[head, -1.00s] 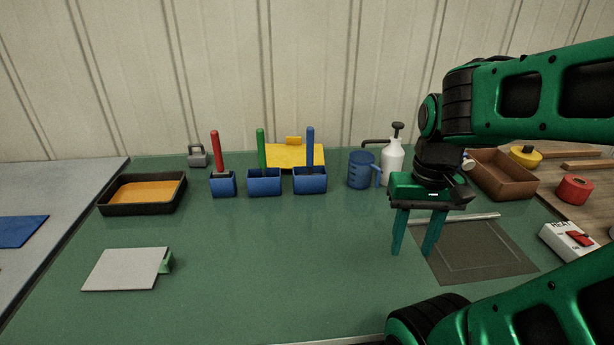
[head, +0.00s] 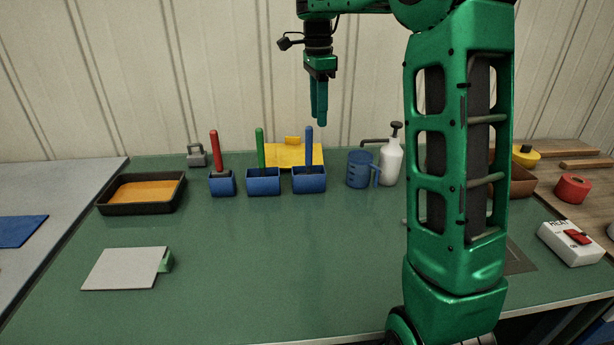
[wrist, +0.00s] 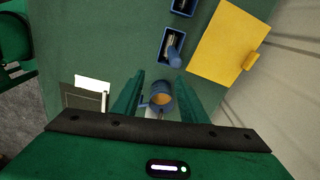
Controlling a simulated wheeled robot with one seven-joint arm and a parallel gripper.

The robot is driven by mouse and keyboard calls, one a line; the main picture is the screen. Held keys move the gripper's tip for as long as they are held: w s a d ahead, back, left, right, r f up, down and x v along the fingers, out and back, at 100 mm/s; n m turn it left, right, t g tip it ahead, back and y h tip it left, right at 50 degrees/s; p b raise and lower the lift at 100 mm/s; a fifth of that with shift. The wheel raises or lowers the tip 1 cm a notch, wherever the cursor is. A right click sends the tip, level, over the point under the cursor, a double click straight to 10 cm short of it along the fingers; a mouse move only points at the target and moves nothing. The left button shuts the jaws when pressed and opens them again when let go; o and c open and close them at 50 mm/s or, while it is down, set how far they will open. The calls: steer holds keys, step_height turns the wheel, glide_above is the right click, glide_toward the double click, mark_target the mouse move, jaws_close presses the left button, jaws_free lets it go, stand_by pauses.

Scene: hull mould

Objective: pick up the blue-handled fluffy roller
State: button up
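The blue-handled roller (head: 309,148) stands upright in the rightmost blue holder (head: 310,184), its head hidden inside. In the wrist view the blue handle (wrist: 175,52) points up toward the camera out of its holder. A green-handled tool (head: 260,150) and a red-handled tool (head: 215,152) stand in the blue holders to its left. My gripper (head: 319,122) hangs pointing down, above the blue handle and slightly right of it in the head view. In the wrist view its fingers (wrist: 162,85) are apart with nothing gripped, and the blue jug (wrist: 160,94) shows between them.
The blue jug and a white spray bottle (head: 391,160) stand right of the holders. A yellow sheet (head: 280,150) lies behind them. A black tray with orange contents (head: 142,208) is at the left. The green table's middle front (head: 270,260) is clear.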

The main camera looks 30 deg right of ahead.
mark_target(310, 126)
steer(key=w, duration=0.1)
steer(key=w+m, duration=0.1)
steer(key=shift+w+a, duration=0.35)
steer(key=shift+w, duration=0.05)
steer(key=shift+w+f+m, duration=0.15)
steer(key=shift+f+m, duration=0.05)
steer(key=shift+m, duration=0.1)
steer(key=f, duration=1)
steer(key=shift+a+f, duration=0.15)
steer(key=shift+a, duration=0.1)
jaws_close()
